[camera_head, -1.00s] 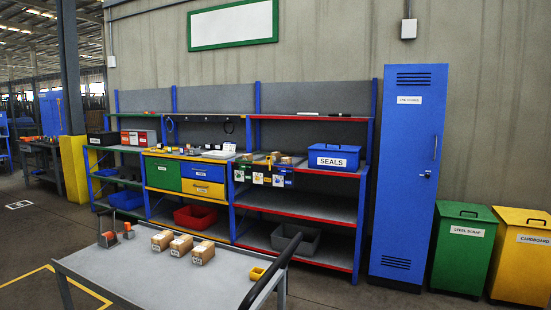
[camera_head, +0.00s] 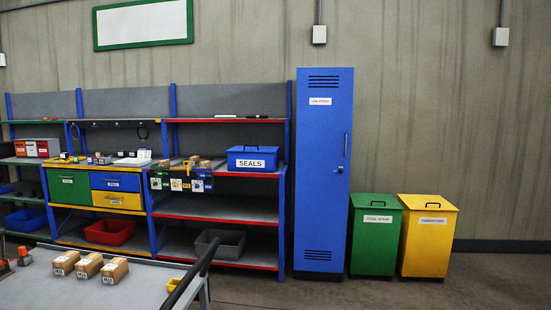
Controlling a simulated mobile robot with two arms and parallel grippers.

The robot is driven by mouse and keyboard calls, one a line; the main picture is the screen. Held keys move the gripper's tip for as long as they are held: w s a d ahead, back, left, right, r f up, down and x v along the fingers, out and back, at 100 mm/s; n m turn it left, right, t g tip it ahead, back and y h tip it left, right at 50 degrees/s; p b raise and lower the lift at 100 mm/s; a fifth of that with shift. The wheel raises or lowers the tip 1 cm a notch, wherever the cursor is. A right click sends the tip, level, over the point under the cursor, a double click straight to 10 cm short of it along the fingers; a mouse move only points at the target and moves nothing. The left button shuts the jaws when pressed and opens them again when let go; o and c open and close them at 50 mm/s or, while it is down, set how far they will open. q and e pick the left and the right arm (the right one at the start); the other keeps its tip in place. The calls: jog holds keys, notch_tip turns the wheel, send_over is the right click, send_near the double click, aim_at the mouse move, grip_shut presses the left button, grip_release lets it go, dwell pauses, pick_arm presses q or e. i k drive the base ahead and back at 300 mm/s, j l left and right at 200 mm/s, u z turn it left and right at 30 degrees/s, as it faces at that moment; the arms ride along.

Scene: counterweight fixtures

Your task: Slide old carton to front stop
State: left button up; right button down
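Three small brown cartons with white labels stand in a row on a grey cart top: a left carton (camera_head: 66,263), a middle carton (camera_head: 89,265) and a right carton (camera_head: 114,270). More small brown cartons (camera_head: 205,164) sit on the upper level of the shelving, left of the blue SEALS bin (camera_head: 252,159). I cannot tell which carton is the old one, and no front stop can be made out at this size. Neither of my grippers is in view.
The grey cart top (camera_head: 50,293) with its black handle (camera_head: 190,276) is in the lower left foreground. A blue locker (camera_head: 322,180), a green bin (camera_head: 376,240) and a yellow bin (camera_head: 428,240) stand along the wall. The floor at the lower right is clear.

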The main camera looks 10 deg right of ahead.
aim_at(195, 160)
jog(key=i+l+z, duration=0.3)
jog(key=i, duration=0.3)
jog(key=i+z, duration=0.35)
jog(key=i, duration=0.25)
jog(key=i+u, duration=0.1)
jog(key=i, duration=1)
jog(key=i+l, duration=0.15)
jog(key=i, duration=0.95)
jog(key=i+j+u, duration=0.2)
jog(key=i+u, duration=1.15)
jog(key=i+l+u, duration=0.2)
jog(key=u, duration=0.25)
jog(key=i+j+u, duration=0.25)
jog(key=i+u, duration=0.15)
jog(key=i, duration=0.2)
jog(key=i+u, duration=0.4)
jog(key=i, duration=0.25)
jog(key=i+l+u, duration=0.1)
jog(key=i+u, duration=0.35)
jog(key=i, duration=0.15)
jog(key=i+u, duration=0.7)
jog(key=i+l+u, duration=0.2)
jog(key=i+u, duration=0.15)
jog(key=i+j+z, duration=0.15)
jog(key=z, duration=0.2)
jog(key=i+j+z, duration=0.25)
jog(key=z, duration=0.15)
jog(key=i, duration=0.1)
